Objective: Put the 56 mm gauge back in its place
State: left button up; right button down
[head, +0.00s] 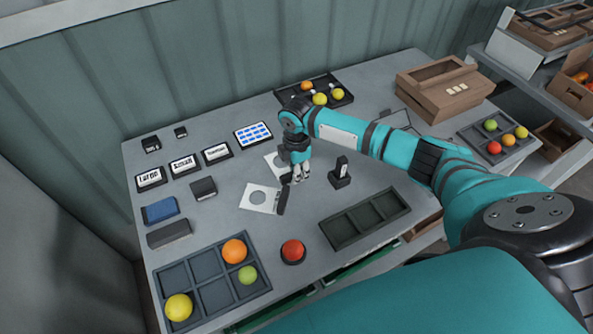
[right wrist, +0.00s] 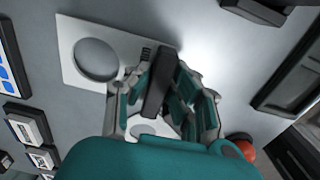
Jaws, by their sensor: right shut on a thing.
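Two white gauge plates with round holes are in the middle of the table. The nearer gauge (head: 257,197) has a dark upright handle (head: 283,200) at its right edge. The farther gauge (head: 271,160) lies partly behind my right gripper (head: 298,178). My right gripper is shut on the dark handle, which shows between its fingers in the right wrist view (right wrist: 160,82). There the farther plate (right wrist: 70,62) lies flat, and the nearer plate is mostly hidden by the fingers. I cannot read the size marks, or tell whether the held gauge touches the table. My left gripper is not in view.
A small black stand (head: 341,179) with a white piece is right of the gripper. An empty divided tray (head: 363,220) is nearer right. Label signs (head: 184,165) and a tablet (head: 253,135) are behind left.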

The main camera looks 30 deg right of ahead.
jog(key=shift+f, duration=0.35)
jog(key=c, duration=1.1)
grip_release()
jog(key=c, duration=0.3)
jog(key=shift+c, duration=0.2)
jog(key=shift+r, duration=0.1)
notch_tip(320, 180, up, 7)
jog(key=p, duration=0.7)
